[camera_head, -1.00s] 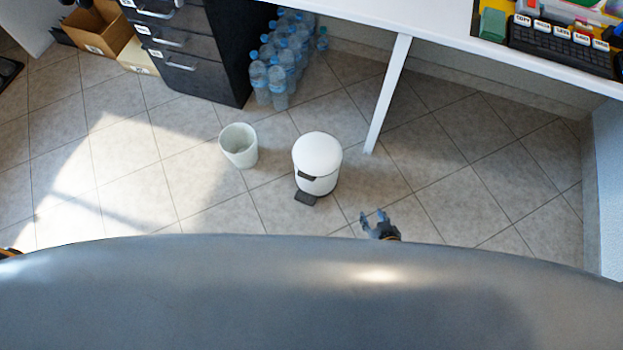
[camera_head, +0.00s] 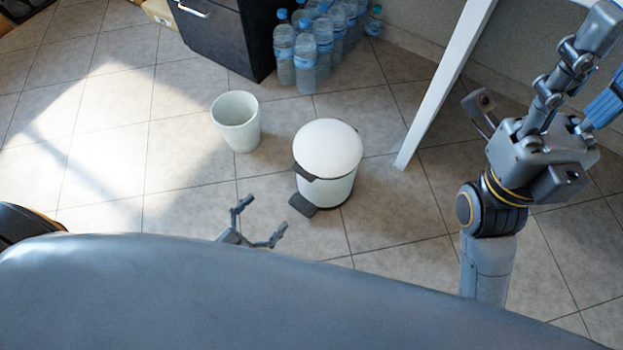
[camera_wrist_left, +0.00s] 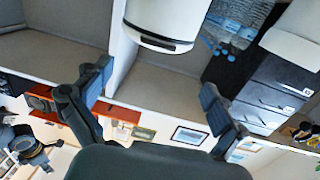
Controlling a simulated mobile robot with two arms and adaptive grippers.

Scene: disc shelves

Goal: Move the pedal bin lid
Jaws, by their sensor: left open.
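The white pedal bin (camera_head: 325,185) stands upright on the tiled floor. Its domed white lid (camera_head: 328,149) looks shut, with a dark tab at the front left and a dark pedal (camera_head: 303,205) below. My left gripper (camera_head: 265,213) is open and empty, in front and to the left of the bin, apart from it. In the left wrist view the picture is upside down: the open fingers (camera_wrist_left: 156,76) frame empty space, and the bin (camera_wrist_left: 165,18) shows beyond them, its top cut by no finger. My right gripper (camera_head: 590,80) is at the upper right, its fingertips partly cut off.
An open pale waste basket (camera_head: 237,122) stands left of the bin. Several water bottles (camera_head: 308,60) stand behind, beside a dark drawer unit (camera_head: 225,35). A white desk leg (camera_head: 440,90) slants down right of the bin.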

